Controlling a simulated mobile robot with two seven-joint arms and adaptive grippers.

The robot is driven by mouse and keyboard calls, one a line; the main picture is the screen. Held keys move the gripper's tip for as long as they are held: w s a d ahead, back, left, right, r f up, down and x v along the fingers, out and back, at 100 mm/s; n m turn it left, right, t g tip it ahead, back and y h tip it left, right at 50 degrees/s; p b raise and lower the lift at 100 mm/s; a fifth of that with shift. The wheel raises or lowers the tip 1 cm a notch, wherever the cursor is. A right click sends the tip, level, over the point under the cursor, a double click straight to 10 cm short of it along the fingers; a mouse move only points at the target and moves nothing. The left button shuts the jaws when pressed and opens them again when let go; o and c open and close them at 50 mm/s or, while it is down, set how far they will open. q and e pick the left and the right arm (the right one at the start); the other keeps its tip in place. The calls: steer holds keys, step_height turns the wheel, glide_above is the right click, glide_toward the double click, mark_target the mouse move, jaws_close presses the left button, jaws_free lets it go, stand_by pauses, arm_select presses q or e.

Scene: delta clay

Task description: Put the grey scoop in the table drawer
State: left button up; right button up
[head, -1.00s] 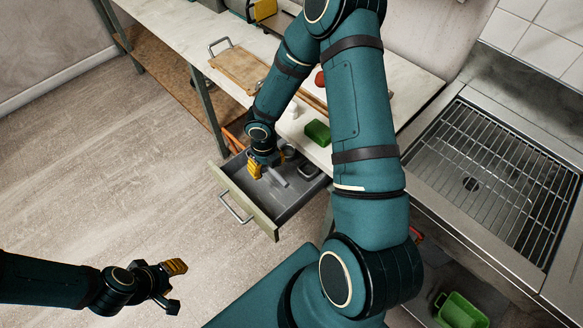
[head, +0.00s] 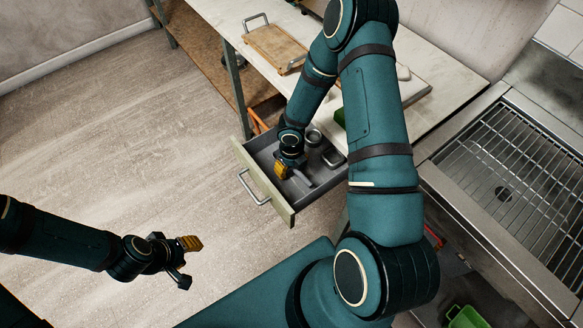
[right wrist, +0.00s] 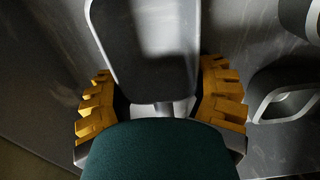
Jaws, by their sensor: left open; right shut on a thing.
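The table drawer (head: 262,180) stands pulled out under the worktop, with its pale front and metal handle towards the floor side. My right gripper (head: 284,171) is down at the drawer's inside, near the front panel, shut on the grey scoop (head: 304,178). In the right wrist view the scoop (right wrist: 150,55) lies between the yellow fingers, over the dark drawer floor. Whether it touches that floor I cannot tell. My palm hides part of it. My left gripper (head: 187,263) is open and empty above the floor, at the lower left.
Inside the drawer are a round grey cup (head: 313,137) and a grey handled piece (head: 333,157). The worktop (head: 226,15) above holds a wooden tray (head: 275,47). A sink with a wire rack (head: 520,170) is at right. The floor at left is clear.

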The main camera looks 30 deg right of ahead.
steer(key=shift+r, duration=0.1)
steer(key=o, duration=1.3)
step_height(320, 180, up, 11)
steer(key=p, duration=0.4)
steer(key=shift+r+p, duration=0.35)
steer(key=shift+r, duration=0.2)
